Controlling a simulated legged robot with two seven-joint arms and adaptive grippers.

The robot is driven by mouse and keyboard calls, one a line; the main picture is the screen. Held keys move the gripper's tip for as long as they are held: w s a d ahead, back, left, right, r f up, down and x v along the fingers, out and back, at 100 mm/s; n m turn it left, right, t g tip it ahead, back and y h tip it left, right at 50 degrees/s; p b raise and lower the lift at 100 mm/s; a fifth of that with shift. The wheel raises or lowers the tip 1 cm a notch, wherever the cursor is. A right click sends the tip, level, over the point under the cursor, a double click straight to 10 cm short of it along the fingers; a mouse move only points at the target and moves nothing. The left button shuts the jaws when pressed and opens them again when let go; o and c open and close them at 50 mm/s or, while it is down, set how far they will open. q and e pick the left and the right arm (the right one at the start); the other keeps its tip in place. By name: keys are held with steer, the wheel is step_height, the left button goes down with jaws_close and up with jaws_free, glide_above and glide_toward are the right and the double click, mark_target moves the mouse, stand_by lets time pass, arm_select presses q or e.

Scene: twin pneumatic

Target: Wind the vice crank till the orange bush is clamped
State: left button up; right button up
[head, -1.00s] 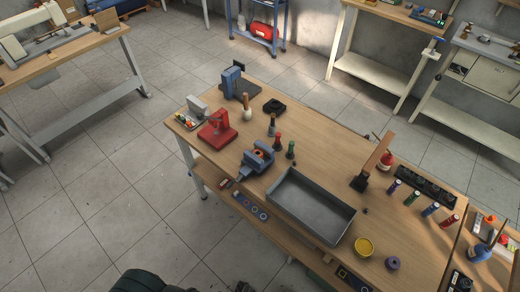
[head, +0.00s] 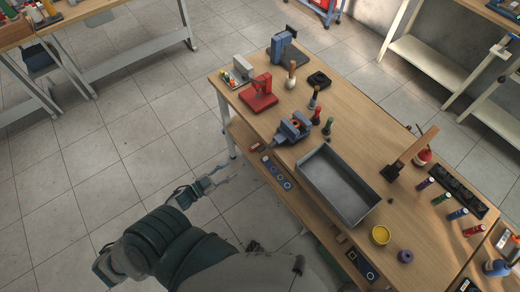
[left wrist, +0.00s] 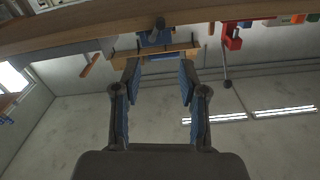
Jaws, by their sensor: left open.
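The blue vice (head: 292,130) sits at the near edge of the bench, with the orange bush (head: 296,123) showing between its jaws. The vice's crank is too small to make out in the head view. My left gripper (head: 221,175) is open and empty, out over the floor to the left of the bench and apart from the vice. In the left wrist view, the open fingers (left wrist: 158,84) point toward the bench edge, and the blue vice (left wrist: 154,40) shows beyond them, upside down. A dark round part (left wrist: 158,23) sticks out in front of it. My right gripper is out of view.
A red press (head: 260,93) stands behind and left of the vice. A grey tray (head: 338,187) lies right of it. The lower shelf (head: 262,160) runs under the bench edge. Open floor surrounds my left gripper.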

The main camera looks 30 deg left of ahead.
mark_target(260, 150)
arm_select(q)
steer(key=x, duration=1.5)
steer(key=shift+w+f, duration=0.1)
steer(key=shift+w, duration=0.2)
steer(key=shift+w+d, duration=0.25)
steer(key=shift+w, duration=0.15)
jaws_close()
